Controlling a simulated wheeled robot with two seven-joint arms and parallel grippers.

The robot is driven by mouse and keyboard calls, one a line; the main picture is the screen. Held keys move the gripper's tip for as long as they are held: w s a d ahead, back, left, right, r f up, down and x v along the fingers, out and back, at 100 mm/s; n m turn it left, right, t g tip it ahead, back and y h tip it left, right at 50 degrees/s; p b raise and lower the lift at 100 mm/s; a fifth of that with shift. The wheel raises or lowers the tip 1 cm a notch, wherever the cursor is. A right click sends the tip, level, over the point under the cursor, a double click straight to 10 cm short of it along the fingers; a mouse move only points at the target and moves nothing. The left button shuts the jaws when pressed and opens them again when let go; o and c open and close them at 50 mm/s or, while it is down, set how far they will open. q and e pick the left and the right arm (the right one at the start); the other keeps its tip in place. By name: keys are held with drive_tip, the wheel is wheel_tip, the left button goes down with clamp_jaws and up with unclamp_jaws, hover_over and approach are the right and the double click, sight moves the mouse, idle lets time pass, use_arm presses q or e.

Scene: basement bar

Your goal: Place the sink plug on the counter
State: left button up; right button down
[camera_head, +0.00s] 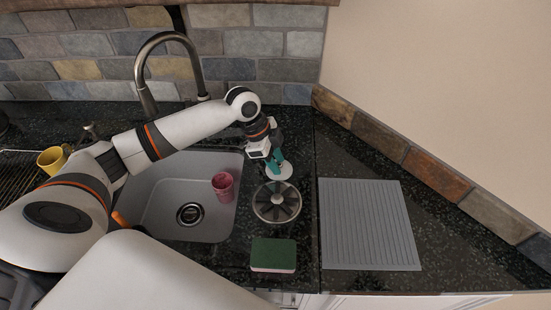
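A small pale round disc (281,173), which looks like the sink plug, is at the fingertips of my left gripper (275,161). It shows over the dark counter (300,215) just right of the sink. The teal fingers point down at its middle and hide part of it. I cannot tell whether they grip it, or whether the disc rests on the counter or is held just above. My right gripper is not in view.
The grey sink (160,210) holds a pink cup (223,187) and shows its drain (190,214). A green sponge (273,254) lies near the counter's front edge. A ribbed grey mat (370,225) lies to the right. A yellow mug (52,160) stands left, and a tall faucet (150,60) rises behind.

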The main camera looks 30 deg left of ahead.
use_arm(q)
drive_tip(key=shift+o, duration=0.2)
drive_tip(key=shift+r, duration=0.1)
drive_tip(key=b+v, duration=0.2)
drive_tip(key=v, duration=1)
